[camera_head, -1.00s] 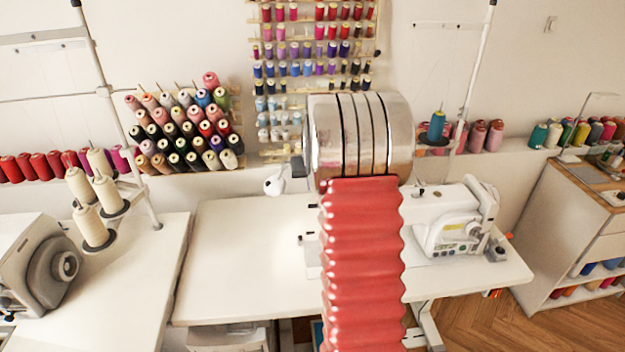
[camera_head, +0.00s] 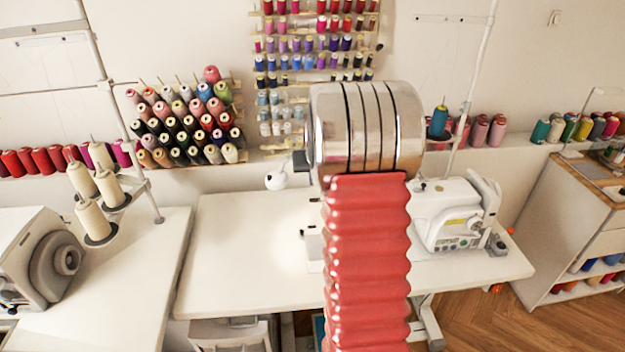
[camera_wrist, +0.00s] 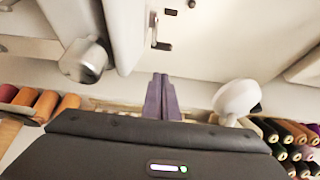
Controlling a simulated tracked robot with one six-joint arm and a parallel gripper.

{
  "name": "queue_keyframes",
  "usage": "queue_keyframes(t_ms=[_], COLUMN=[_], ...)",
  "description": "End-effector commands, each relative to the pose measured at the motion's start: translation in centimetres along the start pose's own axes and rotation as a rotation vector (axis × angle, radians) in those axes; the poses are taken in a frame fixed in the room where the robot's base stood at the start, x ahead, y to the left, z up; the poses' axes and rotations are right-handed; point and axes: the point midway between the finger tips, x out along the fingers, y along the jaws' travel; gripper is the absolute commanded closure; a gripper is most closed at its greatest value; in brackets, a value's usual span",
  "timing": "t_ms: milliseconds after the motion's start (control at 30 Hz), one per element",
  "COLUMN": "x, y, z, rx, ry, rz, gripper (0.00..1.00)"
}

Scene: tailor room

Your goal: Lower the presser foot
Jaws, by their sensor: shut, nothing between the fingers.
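The white sewing machine (camera_head: 455,215) stands on the right half of the white table, its left part hidden behind my arm. In the wrist view a pale machine body (camera_wrist: 85,25) fills the upper left, with a silver round part (camera_wrist: 84,60) on it. A small metal fitting with a dark lever-like end (camera_wrist: 162,46) shows at the top middle; I cannot tell if it belongs to the presser foot. My gripper (camera_wrist: 161,96) is shut and empty, its purple fingers together below that fitting in the picture and apart from it. In the head view my arm hides it.
A white lamp head (camera_head: 276,180) is left of my arm and also shows in the wrist view (camera_wrist: 237,98). A grey machine (camera_head: 45,262) and cream thread cones (camera_head: 95,220) stand at left. The white sewing table (camera_head: 235,255) is bare on its left half.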

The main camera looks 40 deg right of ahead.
Motion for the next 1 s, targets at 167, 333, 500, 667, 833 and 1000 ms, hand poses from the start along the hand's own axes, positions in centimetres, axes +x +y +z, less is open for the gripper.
queue_keyframes(t_ms=[167, 333, 500, 667, 833, 1000], x=[-1.0, -3.0, -5.5, -7.8, -10.4, -12.6], y=[0.0, 0.0, 0.0, 0.0, -0.1, -0.1], z=[-0.1, -0.1, -0.1, -0.1, -0.1, -0.1], rx=[0.000, 0.000, 0.000, 0.000, 0.000, 0.000], ry=[0.001, 0.002, 0.002, 0.003, 0.003, 0.002], rz=[0.000, 0.000, 0.000, 0.000, 0.000, 0.000], gripper=[1.00, 1.00, 1.00, 1.00, 1.00, 1.00])
